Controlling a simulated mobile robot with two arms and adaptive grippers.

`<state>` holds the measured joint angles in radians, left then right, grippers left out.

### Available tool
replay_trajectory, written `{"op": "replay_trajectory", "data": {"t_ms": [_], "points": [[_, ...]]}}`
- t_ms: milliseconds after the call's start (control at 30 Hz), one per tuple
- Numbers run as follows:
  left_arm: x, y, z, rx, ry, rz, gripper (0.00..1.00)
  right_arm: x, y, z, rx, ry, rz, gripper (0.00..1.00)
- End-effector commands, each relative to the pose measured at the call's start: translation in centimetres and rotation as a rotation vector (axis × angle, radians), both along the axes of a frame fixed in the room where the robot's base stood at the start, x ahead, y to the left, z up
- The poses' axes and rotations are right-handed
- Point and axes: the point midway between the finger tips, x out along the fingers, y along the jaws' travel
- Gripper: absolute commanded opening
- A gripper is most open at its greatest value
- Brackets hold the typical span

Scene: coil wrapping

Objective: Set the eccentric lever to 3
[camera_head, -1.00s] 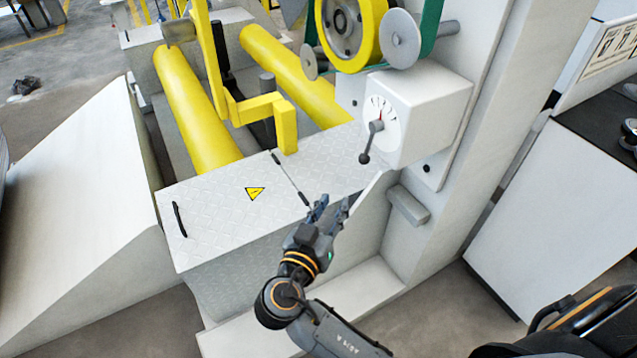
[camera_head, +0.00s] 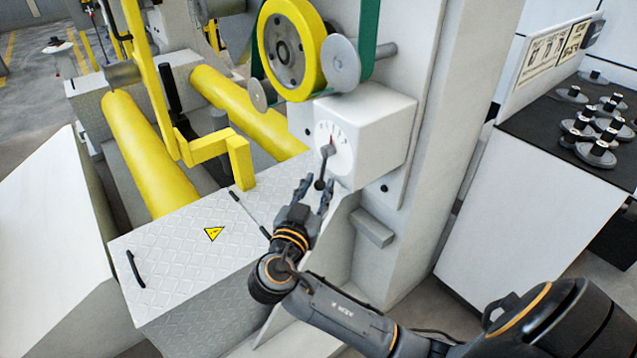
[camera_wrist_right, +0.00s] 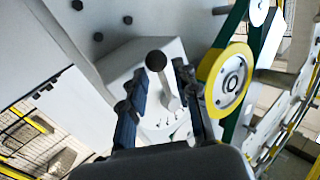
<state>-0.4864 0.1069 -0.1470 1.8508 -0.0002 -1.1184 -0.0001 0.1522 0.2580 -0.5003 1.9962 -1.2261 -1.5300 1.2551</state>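The eccentric lever (camera_head: 324,168) is a grey arm with a round dark knob on the front of a white box (camera_head: 375,130). It hangs down from the pivot of a white dial (camera_head: 342,158) with small markings and a red mark near the top. The digits are too small to read. My right gripper (camera_head: 315,188) is open at the knob. In the right wrist view, the lever (camera_wrist_right: 165,84) shows between the two spread fingers of my right gripper (camera_wrist_right: 160,78). I cannot tell whether either finger touches it. My left gripper is not in view.
A yellow roll (camera_head: 291,48) and green band (camera_head: 385,40) are above the box. A grey block (camera_head: 371,228) projects from the wall below it. A diamond-plate cover (camera_head: 180,265) lies left of my arm. A black-topped counter (camera_head: 535,130) with several dark parts stands right.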

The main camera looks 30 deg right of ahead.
Motion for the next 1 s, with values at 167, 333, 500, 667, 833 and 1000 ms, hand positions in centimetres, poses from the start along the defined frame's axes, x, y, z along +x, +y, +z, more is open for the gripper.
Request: {"op": "replay_trajectory", "data": {"t_ms": [167,333,500,667,833,1000], "points": [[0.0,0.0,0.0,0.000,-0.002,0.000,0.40,0.8,-1.0,0.0,-0.001,-0.001,-0.001,0.30],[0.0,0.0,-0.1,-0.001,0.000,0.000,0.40,0.9,-1.1,0.0,0.001,0.001,-0.001,0.30],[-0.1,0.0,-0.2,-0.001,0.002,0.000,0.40,0.8,-1.1,0.0,0.001,0.001,-0.001,0.20],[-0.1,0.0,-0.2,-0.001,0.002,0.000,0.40,0.8,-1.1,0.0,0.001,0.001,0.000,0.00],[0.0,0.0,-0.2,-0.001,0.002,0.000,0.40,0.8,-1.1,0.0,0.001,0.001,0.000,0.00],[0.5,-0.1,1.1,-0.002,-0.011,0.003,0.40,0.9,-1.0,-0.3,0.003,-0.013,-0.001,0.00]]}}
